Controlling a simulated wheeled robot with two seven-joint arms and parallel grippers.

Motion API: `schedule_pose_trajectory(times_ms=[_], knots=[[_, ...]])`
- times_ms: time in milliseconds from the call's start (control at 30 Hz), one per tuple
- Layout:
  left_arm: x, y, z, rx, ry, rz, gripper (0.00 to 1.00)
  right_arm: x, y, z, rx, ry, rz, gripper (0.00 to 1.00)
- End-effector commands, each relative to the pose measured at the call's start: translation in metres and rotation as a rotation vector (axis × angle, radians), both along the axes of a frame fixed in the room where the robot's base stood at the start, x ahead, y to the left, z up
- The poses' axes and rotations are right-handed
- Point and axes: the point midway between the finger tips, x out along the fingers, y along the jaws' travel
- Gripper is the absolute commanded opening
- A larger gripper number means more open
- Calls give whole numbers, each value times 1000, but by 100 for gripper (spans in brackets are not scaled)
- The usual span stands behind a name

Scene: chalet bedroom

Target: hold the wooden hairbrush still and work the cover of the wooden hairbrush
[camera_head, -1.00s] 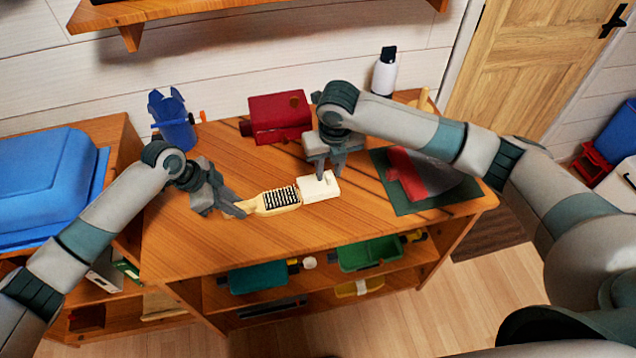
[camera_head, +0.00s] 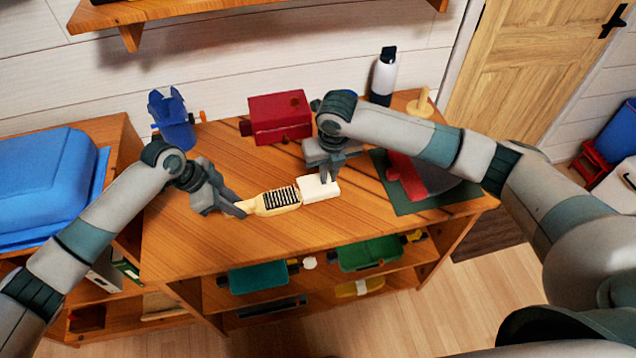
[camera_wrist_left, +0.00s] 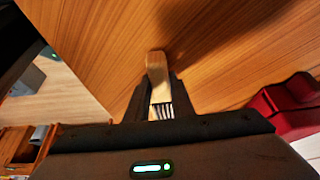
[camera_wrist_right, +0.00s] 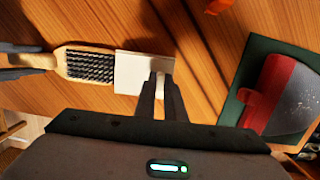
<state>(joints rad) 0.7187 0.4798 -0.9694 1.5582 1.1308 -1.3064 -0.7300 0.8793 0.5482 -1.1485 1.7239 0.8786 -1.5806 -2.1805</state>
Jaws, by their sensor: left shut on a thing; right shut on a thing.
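The wooden hairbrush (camera_head: 279,200) lies on the table with its black bristles facing up. It also shows in the right wrist view (camera_wrist_right: 88,66). My left gripper (camera_head: 241,209) is shut on its handle (camera_wrist_left: 157,66). The white cover (camera_head: 316,189) is at the brush's right end, past the bare bristles; in the right wrist view the cover (camera_wrist_right: 135,72) meets the end of the brush head. My right gripper (camera_head: 328,177) comes down from above and is shut on the cover's small raised tab (camera_wrist_right: 159,80). The fingers partly hide the tab.
A red box (camera_head: 280,118) and a blue cup-like holder (camera_head: 173,122) stand behind. A white bottle (camera_head: 384,76) is at the back right. A red and grey thing (camera_head: 408,177) lies on a dark green mat (camera_head: 400,206) to the right. The table front is clear.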

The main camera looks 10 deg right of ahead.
Motion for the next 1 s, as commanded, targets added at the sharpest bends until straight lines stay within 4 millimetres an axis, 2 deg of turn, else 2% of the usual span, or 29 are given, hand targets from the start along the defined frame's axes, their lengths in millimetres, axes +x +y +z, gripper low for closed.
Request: schedule_pose_trajectory(times_ms=[1000], knots=[[0,0,0,-1,0,0,2,-3,45,-1,0,2,1,0]])
